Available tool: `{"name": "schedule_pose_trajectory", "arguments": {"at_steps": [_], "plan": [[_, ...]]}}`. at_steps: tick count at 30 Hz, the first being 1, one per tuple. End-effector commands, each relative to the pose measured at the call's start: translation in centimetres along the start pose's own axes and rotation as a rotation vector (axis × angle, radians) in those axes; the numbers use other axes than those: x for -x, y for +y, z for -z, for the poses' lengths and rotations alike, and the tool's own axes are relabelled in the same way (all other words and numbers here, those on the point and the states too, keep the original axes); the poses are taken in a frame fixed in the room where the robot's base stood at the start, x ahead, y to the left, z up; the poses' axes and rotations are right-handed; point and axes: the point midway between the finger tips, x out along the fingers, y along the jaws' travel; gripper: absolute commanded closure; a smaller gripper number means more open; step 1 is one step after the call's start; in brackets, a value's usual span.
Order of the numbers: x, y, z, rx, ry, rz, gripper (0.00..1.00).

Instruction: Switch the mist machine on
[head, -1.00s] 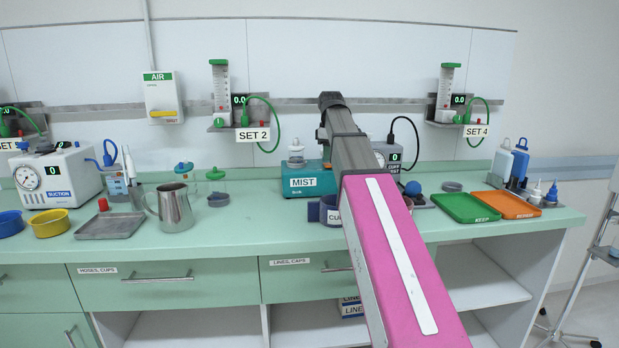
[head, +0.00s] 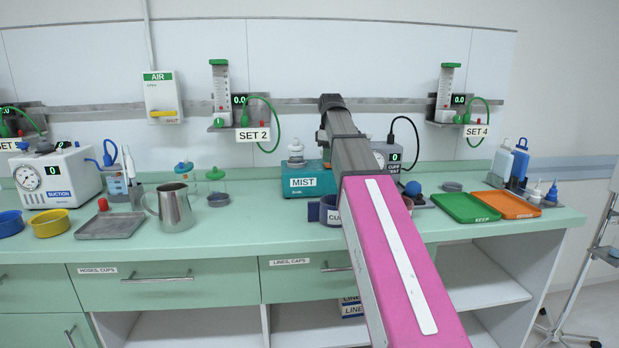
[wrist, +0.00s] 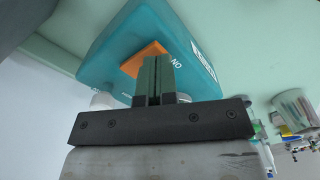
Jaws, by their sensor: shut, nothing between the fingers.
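The mist machine (head: 301,189) is a teal box labelled MIST on the counter, partly hidden behind my arm in the head view. In the wrist view the teal machine (wrist: 120,45) fills the upper middle. An orange switch (wrist: 146,58) with white lettering that reads "ON" beside it sits on its face. My gripper (wrist: 158,60) is shut and empty, its fingertips overlapping the lower right part of the orange switch in the picture. I cannot tell whether they touch it. In the head view the fingers are hidden behind my arm.
A dark blue cup holder (head: 331,212) stands in front of the machine, close to my arm. A metal jug (head: 174,207) and a grey tray (head: 110,226) are to the left. Green (head: 466,207) and orange (head: 513,205) trays lie to the right. The counter front is mostly clear.

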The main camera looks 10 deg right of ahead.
Motion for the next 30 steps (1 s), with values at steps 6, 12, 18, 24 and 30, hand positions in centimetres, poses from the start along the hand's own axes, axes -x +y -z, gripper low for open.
{"name": "schedule_pose_trajectory", "arguments": {"at_steps": [6, 12, 18, 24, 30], "plan": [[-0.3, 0.0, 0.0, 0.000, 0.000, 0.000, 1.00], [-0.5, 0.0, 0.0, 0.000, 0.000, 0.000, 1.00], [-0.8, 0.0, 0.0, 0.000, 0.000, 0.000, 1.00], [-1.0, 0.0, 0.0, 0.000, 0.000, 0.000, 1.00], [-1.3, 0.0, 0.0, 0.000, 0.000, 0.000, 1.00]]}}
